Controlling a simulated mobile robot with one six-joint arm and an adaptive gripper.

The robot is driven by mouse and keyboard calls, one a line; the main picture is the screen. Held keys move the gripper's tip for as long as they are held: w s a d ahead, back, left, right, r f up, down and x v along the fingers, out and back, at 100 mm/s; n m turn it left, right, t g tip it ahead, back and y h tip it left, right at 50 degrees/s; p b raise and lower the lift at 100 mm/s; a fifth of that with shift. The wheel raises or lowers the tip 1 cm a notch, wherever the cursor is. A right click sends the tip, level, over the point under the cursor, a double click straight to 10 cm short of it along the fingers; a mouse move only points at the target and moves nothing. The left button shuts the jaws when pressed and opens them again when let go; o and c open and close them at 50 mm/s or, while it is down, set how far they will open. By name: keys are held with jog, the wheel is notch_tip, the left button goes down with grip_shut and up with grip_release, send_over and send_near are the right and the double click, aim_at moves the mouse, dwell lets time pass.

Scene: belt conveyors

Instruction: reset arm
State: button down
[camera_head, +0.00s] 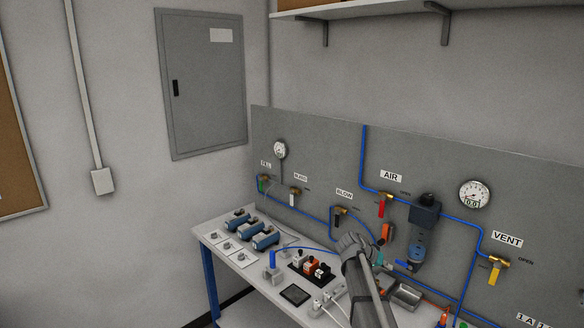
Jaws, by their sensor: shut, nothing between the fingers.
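A grey link of my arm (363,280) rises from the bottom edge, right of centre, in front of the bench. Its rounded top end shows near the middle of the bench's back. I cannot make out my gripper or its fingers in this view. The arm hides part of the bench top and the small fittings behind it.
A white bench (229,278) with blue legs carries blue cylindrical units (265,239), a black block with coloured parts (312,267) and a metal tray (404,294). Behind it stands a grey panel (320,150) with blue pipes, valves and gauges. A shelf (390,12) hangs above.

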jog(key=s+a+f+n+g+y, duration=0.1)
jog(key=s+a+f+n+y, duration=0.1)
jog(key=s, duration=0.6)
jog(key=s+a+f+n+g+y, duration=0.1)
jog(key=s+a+f+n+y, duration=0.1)
jog(key=s+a, duration=0.5)
jog(key=s+a+f+n+y, duration=0.2)
jog(key=s+a+y, duration=0.3)
jog(key=s, duration=0.6)
jog(key=shift+s+a+f+g+y+b, duration=0.2)
jog(key=shift+f+g+y+b, duration=0.25)
jog(key=shift+f, duration=0.45)
